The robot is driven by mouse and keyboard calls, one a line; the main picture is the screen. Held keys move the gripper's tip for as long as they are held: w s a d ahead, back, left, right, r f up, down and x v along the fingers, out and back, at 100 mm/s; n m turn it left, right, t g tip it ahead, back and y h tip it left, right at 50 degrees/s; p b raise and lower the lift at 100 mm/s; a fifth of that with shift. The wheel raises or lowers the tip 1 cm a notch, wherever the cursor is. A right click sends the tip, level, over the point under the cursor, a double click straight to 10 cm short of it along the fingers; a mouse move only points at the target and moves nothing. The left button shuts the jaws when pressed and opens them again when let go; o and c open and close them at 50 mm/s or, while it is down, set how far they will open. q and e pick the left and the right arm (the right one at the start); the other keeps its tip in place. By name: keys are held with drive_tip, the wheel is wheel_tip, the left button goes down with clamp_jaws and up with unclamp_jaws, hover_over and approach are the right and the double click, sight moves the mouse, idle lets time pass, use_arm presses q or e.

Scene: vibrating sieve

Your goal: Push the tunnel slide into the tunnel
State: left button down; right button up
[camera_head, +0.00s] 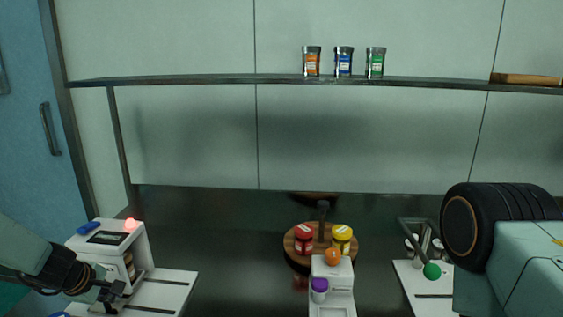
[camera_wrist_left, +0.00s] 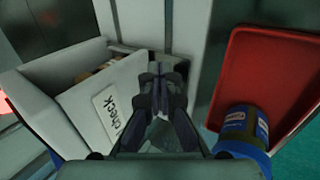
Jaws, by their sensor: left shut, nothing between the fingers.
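A white machine (camera_head: 138,246) with a dark screen, a blue part on top and a glowing red light stands at the lower left in the head view. Its opening faces right and brown items show inside. In the left wrist view its white panel (camera_wrist_left: 98,92) carries a "CHECK" label (camera_wrist_left: 112,112). I cannot tell which part is the tunnel slide. My left gripper (camera_head: 116,291) is shut and empty, in front of the machine's open side. In the wrist view its fingers (camera_wrist_left: 160,82) point forward just right of the labelled panel; contact is unclear. My right gripper is out of view.
A red tray (camera_wrist_left: 268,75) and a blue-capped jar (camera_wrist_left: 240,132) are right of the gripper in the wrist view. A round wooden stand (camera_head: 294,254) with red and yellow jars and a white device (camera_head: 340,278) are mid-table. Three jars stand on the shelf (camera_head: 215,80).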

use_arm(q)
drive_tip(key=p+v, duration=0.3)
drive_tip(key=v, duration=0.3)
drive_tip(key=shift+p, duration=0.3)
drive_tip(key=shift+w+f, duration=0.1)
